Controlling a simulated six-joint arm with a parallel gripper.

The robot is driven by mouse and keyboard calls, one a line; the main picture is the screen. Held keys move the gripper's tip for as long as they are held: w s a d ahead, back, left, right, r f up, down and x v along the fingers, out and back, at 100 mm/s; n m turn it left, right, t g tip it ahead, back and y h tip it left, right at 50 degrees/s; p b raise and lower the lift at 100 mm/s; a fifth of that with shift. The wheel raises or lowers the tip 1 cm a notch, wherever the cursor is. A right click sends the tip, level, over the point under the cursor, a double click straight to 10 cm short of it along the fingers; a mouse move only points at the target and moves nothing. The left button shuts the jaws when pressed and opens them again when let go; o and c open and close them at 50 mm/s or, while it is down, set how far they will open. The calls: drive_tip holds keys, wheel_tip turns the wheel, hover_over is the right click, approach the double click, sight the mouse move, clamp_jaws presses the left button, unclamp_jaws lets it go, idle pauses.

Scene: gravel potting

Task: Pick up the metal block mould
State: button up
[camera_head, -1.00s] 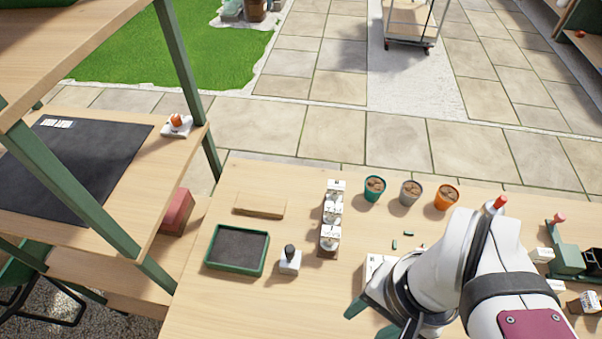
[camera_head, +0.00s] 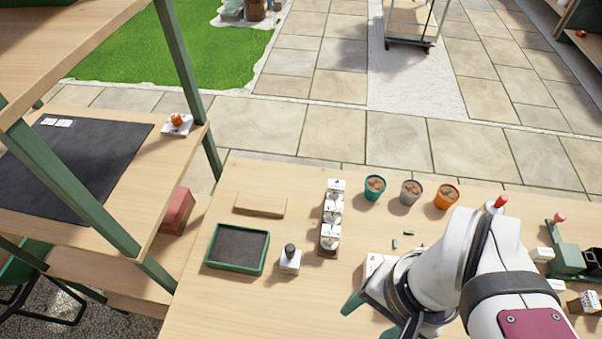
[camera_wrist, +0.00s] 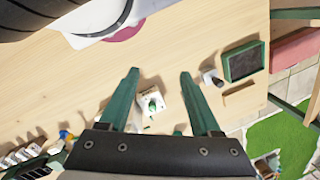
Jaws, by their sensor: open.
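The metal block mould (camera_head: 290,261) looks like a small pale grey block with a dark upright handle. It stands upright on the bench, just right of the green-rimmed tray. In the wrist view the mould (camera_wrist: 211,77) is small, right of the fingers and beside the tray. My gripper (camera_head: 371,318) has green fingers and is to the right of the mould, nearer the bench front, apart from it. In the wrist view my gripper (camera_wrist: 159,73) is open with nothing held between the fingers.
The green tray (camera_head: 210,262) and a wooden block (camera_head: 260,206) lie near the mould. A holder with white labelled pieces (camera_head: 330,238) stands right of it. A white box (camera_head: 374,262) is close to my gripper. Three pots (camera_head: 411,191) stand behind. Bench in front of the mould is clear.

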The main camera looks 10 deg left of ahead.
drive_tip(key=w+a+r+n, duration=0.1)
drive_tip(key=w+a+n, duration=0.1)
drive_tip(key=w+n, duration=0.25)
drive_tip(key=n+h, duration=0.2)
drive_tip(key=n, duration=0.8)
hover_over(290, 247)
drive_tip(key=f, duration=0.2)
wheel_tip(290, 247, down, 15)
drive_tip(key=shift+r, duration=0.15)
clamp_jaws()
